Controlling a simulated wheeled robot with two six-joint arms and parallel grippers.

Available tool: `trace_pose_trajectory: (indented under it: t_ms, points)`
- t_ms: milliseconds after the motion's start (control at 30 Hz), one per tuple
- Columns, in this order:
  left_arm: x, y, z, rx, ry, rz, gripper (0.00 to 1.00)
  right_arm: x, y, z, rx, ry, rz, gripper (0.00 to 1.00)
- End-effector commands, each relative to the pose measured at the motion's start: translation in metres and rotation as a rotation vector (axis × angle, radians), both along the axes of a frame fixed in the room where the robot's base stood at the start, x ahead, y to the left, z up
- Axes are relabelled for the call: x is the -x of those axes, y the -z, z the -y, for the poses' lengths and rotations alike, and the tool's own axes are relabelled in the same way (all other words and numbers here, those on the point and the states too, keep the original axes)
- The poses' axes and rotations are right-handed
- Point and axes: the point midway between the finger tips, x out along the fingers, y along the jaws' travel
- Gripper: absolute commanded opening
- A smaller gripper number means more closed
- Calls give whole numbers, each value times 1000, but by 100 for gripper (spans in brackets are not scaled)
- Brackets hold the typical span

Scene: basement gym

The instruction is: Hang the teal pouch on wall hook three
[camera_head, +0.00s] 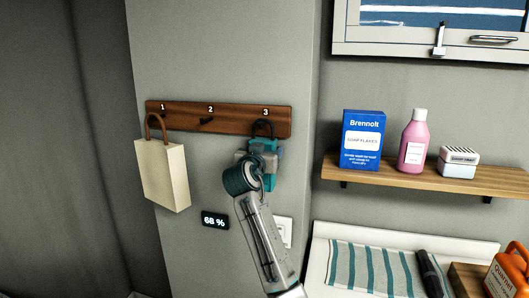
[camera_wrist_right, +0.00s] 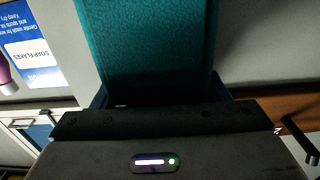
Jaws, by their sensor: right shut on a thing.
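The teal pouch (camera_head: 268,181) is at the right end of the wooden hook rail (camera_head: 235,123), mostly hidden behind my right gripper (camera_head: 264,148). A dark loop (camera_head: 262,126) shows just above the gripper, at hook three under the number 3. I cannot tell whether the loop is over the hook or only in front of it. In the right wrist view the teal pouch (camera_wrist_right: 145,50) fills the upper middle, and my right gripper is shut on it. Hook two (camera_head: 206,121) is bare. My left gripper is not in view.
A cream bag (camera_head: 165,178) hangs on hook one by a brown handle. A small "68 %" display (camera_head: 215,221) is on the wall below. To the right, a wooden shelf (camera_head: 430,178) holds a blue box (camera_head: 361,140), a pink bottle (camera_head: 413,142) and a small white box (camera_head: 458,163).

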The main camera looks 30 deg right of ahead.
Motion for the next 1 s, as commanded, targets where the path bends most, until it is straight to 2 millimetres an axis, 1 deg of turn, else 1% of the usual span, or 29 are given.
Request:
trace_pose_trajectory:
  t_ms: [167,200,267,300,333,567,667,767,1000]
  points:
    - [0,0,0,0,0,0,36,0,0,0,1,0,1,41]
    - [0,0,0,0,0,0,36,0,0,0,1,0,1,72]
    - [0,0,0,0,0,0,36,0,0,0,1,0,1,84]
    - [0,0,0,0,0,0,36,0,0,0,1,0,1,92]
    - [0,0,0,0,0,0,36,0,0,0,1,0,1,93]
    - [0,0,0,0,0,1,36,0,0,0,-1,0,-1,93]
    - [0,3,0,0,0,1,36,2,2,-3,0,-1,0,93]
    - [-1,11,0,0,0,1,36,9,3,-12,0,-2,4,93]
    - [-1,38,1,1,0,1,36,41,5,-50,-3,-4,5,93]
